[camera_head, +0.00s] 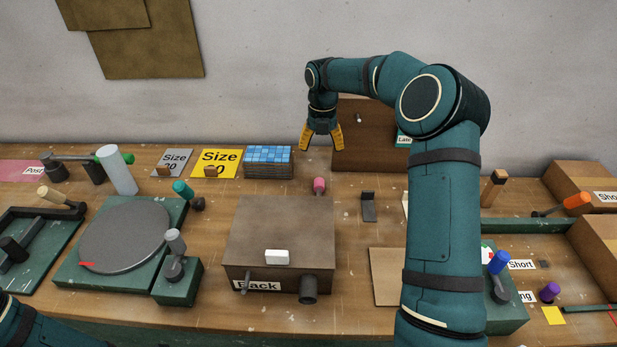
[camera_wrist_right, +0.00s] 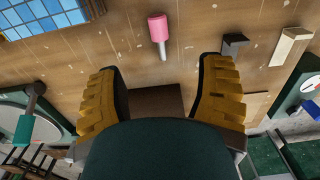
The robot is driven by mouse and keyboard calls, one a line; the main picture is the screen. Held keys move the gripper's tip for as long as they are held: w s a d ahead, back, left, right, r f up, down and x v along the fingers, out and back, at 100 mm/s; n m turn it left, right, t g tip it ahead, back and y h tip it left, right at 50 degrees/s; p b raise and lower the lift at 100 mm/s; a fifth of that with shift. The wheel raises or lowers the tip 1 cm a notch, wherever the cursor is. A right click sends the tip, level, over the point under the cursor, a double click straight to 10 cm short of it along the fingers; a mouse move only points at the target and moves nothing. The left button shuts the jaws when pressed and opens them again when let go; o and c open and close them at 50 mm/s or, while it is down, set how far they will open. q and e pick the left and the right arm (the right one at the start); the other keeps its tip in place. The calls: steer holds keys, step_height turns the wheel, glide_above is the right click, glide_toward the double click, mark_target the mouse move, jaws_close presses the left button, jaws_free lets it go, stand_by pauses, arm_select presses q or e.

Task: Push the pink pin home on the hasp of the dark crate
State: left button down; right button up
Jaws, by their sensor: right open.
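The pink pin (camera_head: 319,185) has a pink head and a grey shank. It is at the far side of the brown box marked "Back" (camera_head: 280,220), near its right back corner. In the right wrist view the pin (camera_wrist_right: 157,28) shows whole, its shank pointing toward the dark box (camera_wrist_right: 155,101). I cannot tell whether it touches the box, and no hasp is clear. A second dark brown box (camera_head: 365,140) stands by the wall, partly behind my arm. My right gripper (camera_head: 321,142) is open and empty, above the far table; its yellow fingers (camera_wrist_right: 160,72) are wide apart. My left gripper is out of frame.
Blue tiles (camera_head: 268,158) and a yellow "Size" card (camera_head: 216,163) lie left of the gripper. A small dark bracket (camera_head: 368,207) stands right of the pin. A grey turntable (camera_head: 125,237) is at left. Some bare wood surrounds the pin.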

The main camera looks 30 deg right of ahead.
mark_target(319, 183)
steer(key=f, duration=0.3)
steer(key=f+b, duration=0.1)
steer(key=f, duration=0.2)
steer(key=f+b, duration=0.1)
steer(key=f, duration=0.2)
steer(key=shift+s+f, duration=0.25)
steer(key=f, duration=0.1)
steer(key=f+b, duration=0.1)
steer(key=f, duration=0.1)
steer(key=f+b, duration=0.1)
steer(key=f, duration=0.1)
steer(key=shift+a+f, duration=0.1)
steer(key=shift+a, duration=0.25)
steer(key=shift+s, duration=0.1)
jaws_close()
